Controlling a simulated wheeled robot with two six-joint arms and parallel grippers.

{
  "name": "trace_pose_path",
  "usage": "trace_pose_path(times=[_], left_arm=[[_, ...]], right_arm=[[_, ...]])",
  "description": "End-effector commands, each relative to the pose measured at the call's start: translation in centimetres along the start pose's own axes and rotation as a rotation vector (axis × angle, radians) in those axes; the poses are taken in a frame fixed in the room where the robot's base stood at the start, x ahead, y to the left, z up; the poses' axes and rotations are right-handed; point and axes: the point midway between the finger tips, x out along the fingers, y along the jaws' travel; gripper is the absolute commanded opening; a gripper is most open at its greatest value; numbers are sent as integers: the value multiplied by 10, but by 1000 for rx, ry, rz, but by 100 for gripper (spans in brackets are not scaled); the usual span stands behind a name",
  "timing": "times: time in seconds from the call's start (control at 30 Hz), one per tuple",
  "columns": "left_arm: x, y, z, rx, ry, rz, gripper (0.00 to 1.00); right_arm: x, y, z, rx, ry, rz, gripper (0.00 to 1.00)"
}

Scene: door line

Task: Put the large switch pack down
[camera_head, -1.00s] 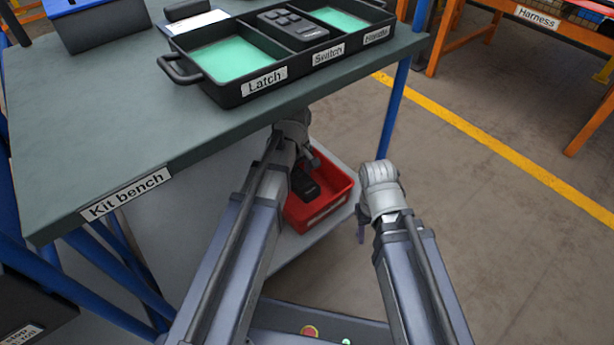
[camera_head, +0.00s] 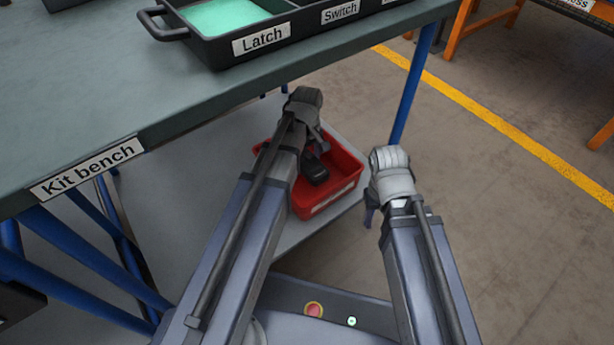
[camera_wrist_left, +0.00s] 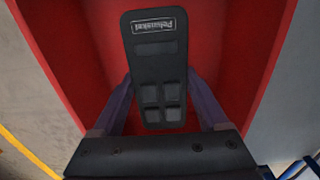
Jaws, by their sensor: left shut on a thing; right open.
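In the head view the dark pack (camera_head: 315,170) shows at the red bin (camera_head: 340,190), partly hidden by my left wrist. In the left wrist view the red bin (camera_wrist_left: 85,60) lies around and behind the pack. I cannot tell whether the pack touches the bin floor. My right gripper (camera_head: 370,212) is open and empty, to the right of the bin.
The red bin stands on a grey lower shelf (camera_head: 290,235) under the kit bench (camera_head: 60,110). A black tray (camera_head: 225,50) labelled Latch and Switch sits on the bench top. A blue bench leg (camera_head: 413,85) stands behind the bin.

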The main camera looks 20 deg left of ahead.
Motion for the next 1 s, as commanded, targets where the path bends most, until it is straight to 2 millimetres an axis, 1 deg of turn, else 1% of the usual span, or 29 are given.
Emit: trace_pose_path(times=[0.03,0.17,0.27,0.53,0.6,0.83,0.97,1.0], left_arm=[[6,0,0,0,0,0,13],[4,0,0,0,0,0,13],[10,0,0,0,0,0,13],[42,0,0,0,0,0,13],[44,0,0,0,0,0,13],[41,0,0,0,0,0,13],[45,0,0,0,0,0,13],[45,0,0,0,0,0,78]], right_arm=[[6,-1,0,0,0,0,50],[4,0,0,0,1,0,50],[10,-1,-1,0,1,0,50],[41,-4,-3,-1,3,0,50],[44,-4,-3,-1,3,0,50],[41,-4,-3,-1,3,0,50],[45,-4,-3,-1,3,0,50],[45,-4,-3,-1,3,0,50]])
